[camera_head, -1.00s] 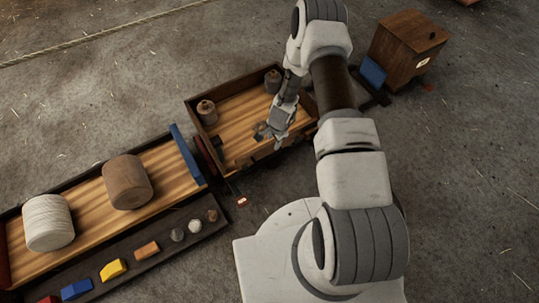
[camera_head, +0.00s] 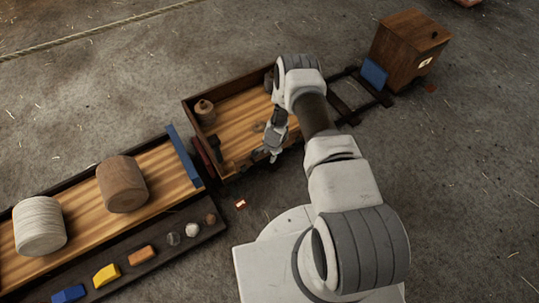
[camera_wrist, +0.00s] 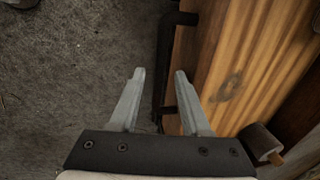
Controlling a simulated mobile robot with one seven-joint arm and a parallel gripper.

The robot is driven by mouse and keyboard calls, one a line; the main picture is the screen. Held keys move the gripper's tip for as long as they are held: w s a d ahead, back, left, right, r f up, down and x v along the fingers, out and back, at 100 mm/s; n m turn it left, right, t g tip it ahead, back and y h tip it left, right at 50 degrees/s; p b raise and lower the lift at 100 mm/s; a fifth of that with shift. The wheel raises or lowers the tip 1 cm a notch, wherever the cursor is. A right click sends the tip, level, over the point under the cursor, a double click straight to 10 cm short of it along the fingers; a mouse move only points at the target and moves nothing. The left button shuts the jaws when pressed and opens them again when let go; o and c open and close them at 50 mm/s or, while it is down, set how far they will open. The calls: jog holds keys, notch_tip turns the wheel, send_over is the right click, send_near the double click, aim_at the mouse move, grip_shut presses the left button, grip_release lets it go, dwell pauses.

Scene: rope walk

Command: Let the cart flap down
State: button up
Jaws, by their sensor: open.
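The cart (camera_head: 232,113) is an open wooden box with a striped plank floor and dark rims, at the middle of the head view. I cannot pick out its flap for certain; a dark red end piece (camera_head: 204,152) shows at its lower left end. My gripper (camera_head: 272,155) is over the cart's near side, fingers pointing down. A dark bar-shaped handle (camera_wrist: 164,65) runs beside the wooden planks (camera_wrist: 245,65), just beyond the fingertips. My arm hides the cart's right part.
A long tray (camera_head: 78,205) at left holds a white spool (camera_head: 40,226) and a brown drum (camera_head: 122,184); a blue board (camera_head: 184,155) stands at its end. Coloured blocks lie on a dark strip (camera_head: 185,243). A wooden box (camera_head: 408,50) stands upper right beyond dark rails (camera_head: 352,102).

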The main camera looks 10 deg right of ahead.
grip_shut()
dwell(1.4)
